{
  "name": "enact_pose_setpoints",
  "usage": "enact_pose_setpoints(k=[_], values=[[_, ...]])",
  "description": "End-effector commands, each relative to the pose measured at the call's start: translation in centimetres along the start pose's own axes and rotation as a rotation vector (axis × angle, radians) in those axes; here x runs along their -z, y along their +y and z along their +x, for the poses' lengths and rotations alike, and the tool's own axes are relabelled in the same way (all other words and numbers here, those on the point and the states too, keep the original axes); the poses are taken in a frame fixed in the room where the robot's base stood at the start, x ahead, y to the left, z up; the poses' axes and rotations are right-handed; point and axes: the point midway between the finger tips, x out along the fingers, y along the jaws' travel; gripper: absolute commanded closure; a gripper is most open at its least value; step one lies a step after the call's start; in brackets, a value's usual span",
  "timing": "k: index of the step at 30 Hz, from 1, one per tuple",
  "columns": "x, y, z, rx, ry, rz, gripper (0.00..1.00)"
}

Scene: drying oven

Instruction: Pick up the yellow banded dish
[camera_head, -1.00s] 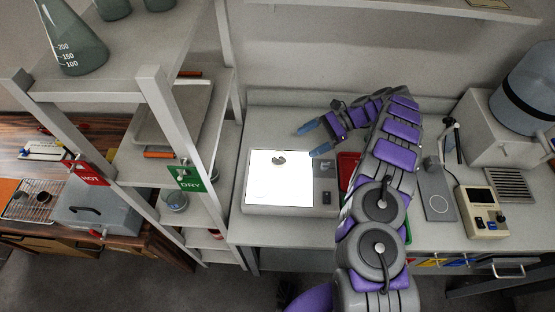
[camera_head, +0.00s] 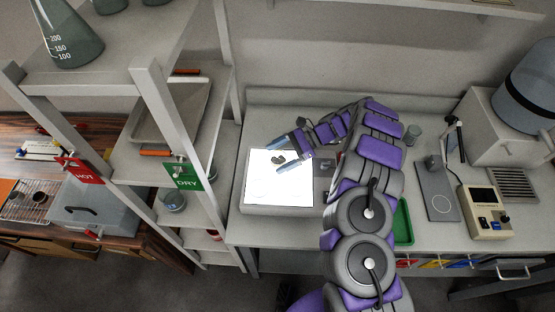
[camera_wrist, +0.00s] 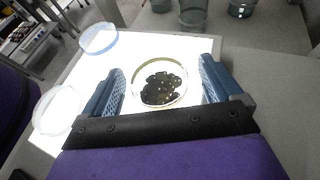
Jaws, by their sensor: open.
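The yellow banded dish (camera_wrist: 160,84) is a clear round dish with a yellowish rim and dark clumped contents. It lies on the lit white panel (camera_head: 270,193), and its dark contents show as a small patch in the head view. My gripper (camera_head: 279,159) is open over the panel. In the wrist view, its two blue fingers stand on either side of the dish, with gaps between them and its rim. The near edge of the dish is close to the gripper's palm. I cannot tell how high the fingertips are above the panel.
A blue-rimmed dish (camera_wrist: 99,38) and a pale-rimmed dish (camera_wrist: 57,109) lie on the panel to the left. Glass vessels (camera_wrist: 193,12) stand beyond. A shelf rack (camera_head: 165,110) rises left; a green tray (camera_head: 403,222) and a stand (camera_head: 436,190) are right.

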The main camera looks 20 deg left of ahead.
Motion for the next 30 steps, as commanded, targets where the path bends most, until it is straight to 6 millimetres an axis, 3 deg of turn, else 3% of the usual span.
enact_pose_setpoints(k=[8,26,30], values=[[0.0,0.03,0.73,0.002,0.0,0.0,0.08],[-0.02,-0.02,0.77,0.001,0.001,0.0,0.63],[-0.02,-0.02,0.78,0.001,0.001,0.0,0.64]])
